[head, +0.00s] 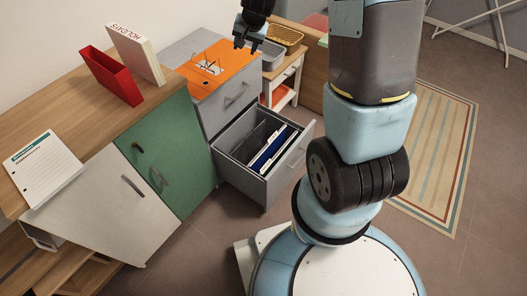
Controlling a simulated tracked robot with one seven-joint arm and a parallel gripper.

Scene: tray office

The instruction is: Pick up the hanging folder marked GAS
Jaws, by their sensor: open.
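Hanging folders stand in the open grey drawer (291,173) in the middle of the head view. One is blue (268,153) with pale edges or tabs, and darker ones (254,137) are beside it. Their markings are too small to read, so I cannot tell which is marked GAS. My gripper (246,46) is open and empty, pointing down at the top of the view. It appears above the orange-topped cabinet, up and left of the drawer in the picture, apart from the folders.
An orange mat (205,82) with thin dark items covers the cabinet top. A red file box (110,76), a white HOLIDAYS binder (136,54) and a printed sheet (43,168) are on the wooden counter (75,98). A trolley with baskets (284,38) stands behind. A striped rug (437,150) lies right.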

